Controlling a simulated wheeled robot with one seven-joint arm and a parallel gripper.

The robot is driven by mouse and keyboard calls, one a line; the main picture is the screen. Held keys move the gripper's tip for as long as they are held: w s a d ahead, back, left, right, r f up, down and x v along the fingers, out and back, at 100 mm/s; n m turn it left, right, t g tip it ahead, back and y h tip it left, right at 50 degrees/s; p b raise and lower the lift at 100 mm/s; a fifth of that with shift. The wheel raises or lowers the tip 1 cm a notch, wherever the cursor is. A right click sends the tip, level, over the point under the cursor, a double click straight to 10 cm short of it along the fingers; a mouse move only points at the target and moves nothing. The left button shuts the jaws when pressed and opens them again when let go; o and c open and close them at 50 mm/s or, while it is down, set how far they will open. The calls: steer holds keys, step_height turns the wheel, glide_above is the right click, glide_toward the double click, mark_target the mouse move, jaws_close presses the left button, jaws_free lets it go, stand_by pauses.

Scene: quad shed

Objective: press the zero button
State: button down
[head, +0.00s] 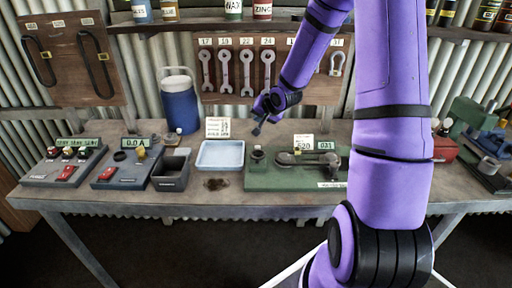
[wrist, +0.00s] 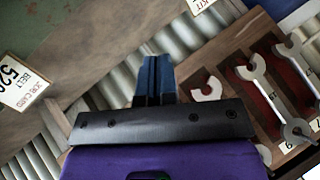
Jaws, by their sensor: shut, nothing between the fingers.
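No button can be read as marked zero at this size. A grey box (head: 117,174) on the bench at left has a display reading about "0.0 A" (head: 134,142), a red part (head: 107,173) and a small yellowish part. A green fixture (head: 262,182) at centre right has a display reading "031" (head: 326,145); my arm partly covers its right side. My gripper (head: 257,130) is shut and empty, above the back of the bench and apart from both. Its blue fingertips (wrist: 153,78) touch nothing in the wrist view.
A pale blue tray (head: 220,167), a dark bin (head: 171,184) and a blue jug (head: 180,108) stand on the bench. A switch box (head: 62,178) is at far left. A spanner board (head: 222,95) hangs behind my gripper. A job card (wrist: 22,84) shows in the wrist view.

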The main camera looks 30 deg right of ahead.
mark_target(258, 146)
steer(key=shift+f, duration=4.4)
steer(key=shift+f, duration=0.1)
steer(key=shift+s+f, duration=0.2)
steer(key=shift+f, duration=0.1)
steer(key=shift+s+f, duration=0.55)
steer(key=shift+f, duration=0.15)
stand_by(0.3)
steer(key=shift+a, duration=0.1)
steer(key=shift+w+r, duration=0.25)
steer(key=shift+r, duration=0.25)
steer(key=shift+w+r, duration=0.2)
steer(key=shift+r, duration=0.25)
steer(key=shift+w+r, duration=0.15)
steer(key=shift+r, duration=1.3)
steer(key=shift+r, duration=0.1)
